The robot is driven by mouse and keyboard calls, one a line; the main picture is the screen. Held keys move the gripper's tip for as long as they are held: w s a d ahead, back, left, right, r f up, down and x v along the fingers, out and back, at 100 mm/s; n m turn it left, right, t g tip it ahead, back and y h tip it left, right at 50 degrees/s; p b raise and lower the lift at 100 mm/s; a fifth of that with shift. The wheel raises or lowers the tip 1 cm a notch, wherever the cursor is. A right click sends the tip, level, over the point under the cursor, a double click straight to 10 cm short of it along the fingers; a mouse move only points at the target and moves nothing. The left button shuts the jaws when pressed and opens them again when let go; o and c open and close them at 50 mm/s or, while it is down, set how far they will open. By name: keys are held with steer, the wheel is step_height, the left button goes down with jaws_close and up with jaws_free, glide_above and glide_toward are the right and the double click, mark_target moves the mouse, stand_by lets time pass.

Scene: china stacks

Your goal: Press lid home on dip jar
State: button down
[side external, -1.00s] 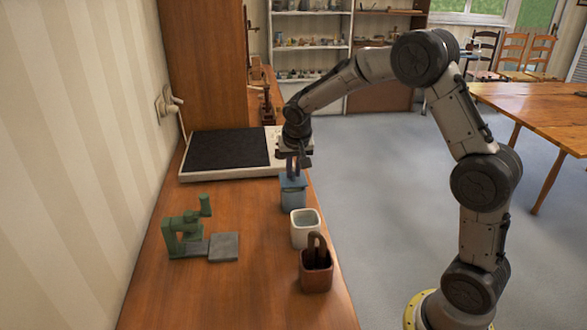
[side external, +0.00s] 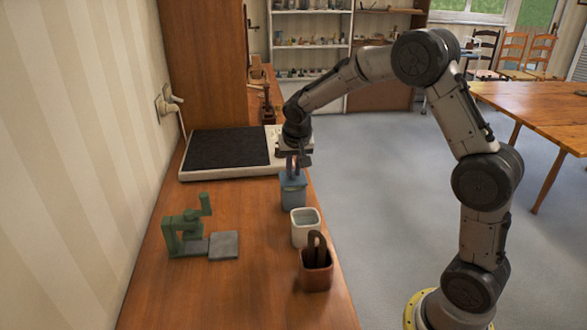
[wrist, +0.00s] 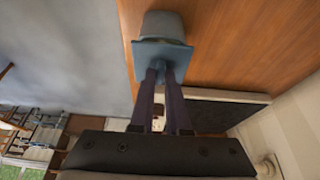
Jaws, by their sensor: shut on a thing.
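The dip jar (side external: 293,199) is a blue-grey pot on the wooden bench, near its right edge. Its square blue lid (side external: 293,182) sits at the mouth of the jar; the wrist view shows the lid plate (wrist: 162,53) wider than the jar body (wrist: 162,24) below it. My gripper (side external: 292,166) is above the lid, fingers pointing down. Its two dark fingers (wrist: 160,74) are close together and shut on the lid's top part, which they hide. I cannot tell whether a gap remains between lid and rim.
A white cup (side external: 305,228) stands just in front of the jar, then a dark red pot (side external: 316,277) with a brown tool (side external: 316,247). A green press-like device (side external: 184,237) stands left. A white-edged tray with a black pad (side external: 226,149) lies behind.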

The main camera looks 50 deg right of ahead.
steer(key=shift+f, duration=0.8)
steer(key=c, duration=0.8)
jaws_free()
steer(key=v, duration=1.4)
